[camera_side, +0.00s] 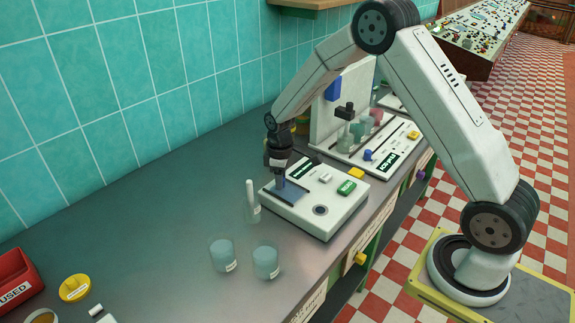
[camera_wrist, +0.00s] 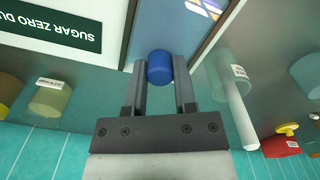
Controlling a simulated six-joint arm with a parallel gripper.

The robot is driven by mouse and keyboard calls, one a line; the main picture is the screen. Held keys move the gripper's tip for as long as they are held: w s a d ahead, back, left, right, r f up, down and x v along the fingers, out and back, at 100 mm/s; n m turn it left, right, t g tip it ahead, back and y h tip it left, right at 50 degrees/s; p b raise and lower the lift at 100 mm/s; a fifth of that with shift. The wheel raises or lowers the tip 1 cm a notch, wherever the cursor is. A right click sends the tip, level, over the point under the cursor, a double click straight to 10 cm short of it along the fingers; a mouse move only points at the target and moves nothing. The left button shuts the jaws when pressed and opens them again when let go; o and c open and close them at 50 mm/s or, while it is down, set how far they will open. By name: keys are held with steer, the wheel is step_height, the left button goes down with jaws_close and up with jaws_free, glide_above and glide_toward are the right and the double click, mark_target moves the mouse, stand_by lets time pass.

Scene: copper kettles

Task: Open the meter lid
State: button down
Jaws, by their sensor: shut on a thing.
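The meter (camera_side: 335,211) is a white box on the grey counter, with a dark label, a green button and a round dark port. Its lid (camera_side: 293,194) is a bluish panel at its left end. The lid also shows in the wrist view (camera_wrist: 186,22) behind a round blue knob (camera_wrist: 159,66). My gripper (camera_side: 280,183) is down at the lid. In the wrist view its two dark fingers (camera_wrist: 160,75) sit on either side of the knob, shut on it. I cannot tell whether the lid is raised at all. The gripper hides part of it.
A glass tube with a white stick (camera_side: 252,203) stands just left of the meter. Two glass beakers (camera_side: 222,254) (camera_side: 266,262) stand in front. Another white instrument (camera_side: 378,150) stands behind the meter. A red bin (camera_side: 15,283) and a yellow lid (camera_side: 74,288) are far left.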

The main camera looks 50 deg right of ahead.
steer(key=shift+c, duration=2)
jaws_free()
steer(key=shift+r, duration=0.1)
steer(key=shift+r, duration=3.8)
steer(key=shift+s, duration=0.1)
steer(key=s+a+m+t, duration=0.1)
steer(key=s+a+m, duration=0.1)
steer(key=s, duration=0.7)
steer(key=s+a+r+m+t, duration=0.1)
steer(key=s+a+m, duration=0.2)
steer(key=s, duration=0.6)
steer(key=shift+s+a+t, duration=0.3)
steer(key=shift+s+a, duration=0.1)
steer(key=shift+a, duration=0.35)
